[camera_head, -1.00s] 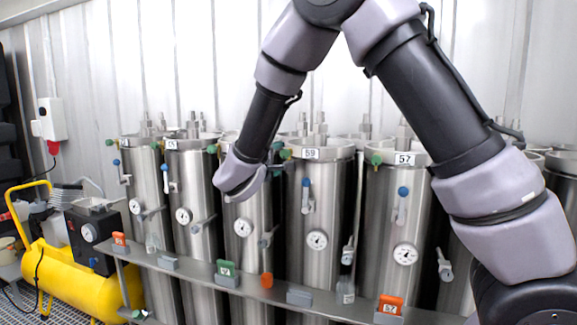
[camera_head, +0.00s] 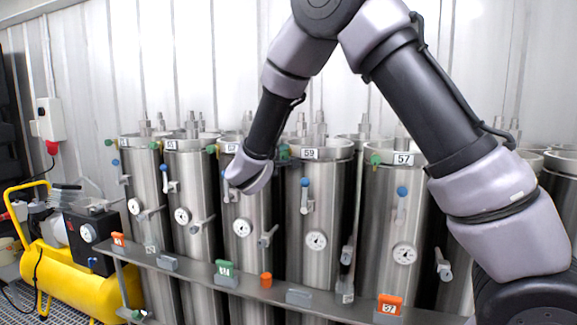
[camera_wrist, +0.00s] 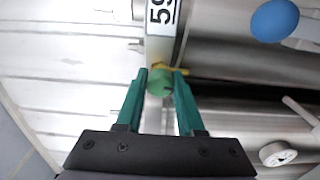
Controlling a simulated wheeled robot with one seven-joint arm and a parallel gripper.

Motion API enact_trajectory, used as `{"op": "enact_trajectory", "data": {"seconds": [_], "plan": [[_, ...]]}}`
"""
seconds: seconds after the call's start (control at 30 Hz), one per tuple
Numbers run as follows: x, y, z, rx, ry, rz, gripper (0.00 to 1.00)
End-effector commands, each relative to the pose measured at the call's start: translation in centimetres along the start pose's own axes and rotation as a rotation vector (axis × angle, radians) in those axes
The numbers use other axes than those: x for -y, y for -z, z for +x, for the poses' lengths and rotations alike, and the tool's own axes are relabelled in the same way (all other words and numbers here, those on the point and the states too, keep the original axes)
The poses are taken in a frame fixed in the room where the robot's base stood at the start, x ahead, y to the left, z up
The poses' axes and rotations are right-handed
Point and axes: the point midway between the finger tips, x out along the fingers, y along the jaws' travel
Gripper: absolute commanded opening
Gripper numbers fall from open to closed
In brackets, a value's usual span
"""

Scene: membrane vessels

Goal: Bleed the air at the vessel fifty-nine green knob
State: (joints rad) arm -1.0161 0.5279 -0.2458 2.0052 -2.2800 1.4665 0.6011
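The vessel marked 59 (camera_head: 318,205) is a steel cylinder in the row, with a white 59 label (camera_head: 310,154) near its top; the label also shows in the wrist view (camera_wrist: 161,12). Its green knob (camera_wrist: 160,82) sits between the two green fingertips of my gripper (camera_wrist: 160,74), on a yellow-brass stem. My gripper looks open, with one finger on each side of the knob. I cannot tell whether either finger touches it. In the head view my gripper (camera_head: 275,154) is small and partly hidden behind my wrist, just left of vessel 59's top.
Vessel 57 (camera_head: 402,225) stands to the right and several more vessels to the left. A blue-handled valve (camera_wrist: 275,20) is near my gripper. A rail (camera_head: 260,294) with numbered tags runs in front. A yellow compressor (camera_head: 75,285) stands at far left.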

Motion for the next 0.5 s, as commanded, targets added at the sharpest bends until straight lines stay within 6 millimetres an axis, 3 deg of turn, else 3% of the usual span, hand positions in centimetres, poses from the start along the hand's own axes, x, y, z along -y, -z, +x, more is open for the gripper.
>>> {"op": "enact_trajectory", "data": {"seconds": [0.27,0.5], "plan": [[0.04,0.01,-0.04,0.0,0.0,-0.035,0.0],[0.06,0.05,-0.08,-0.002,0.0,-0.308,0.0]]}}
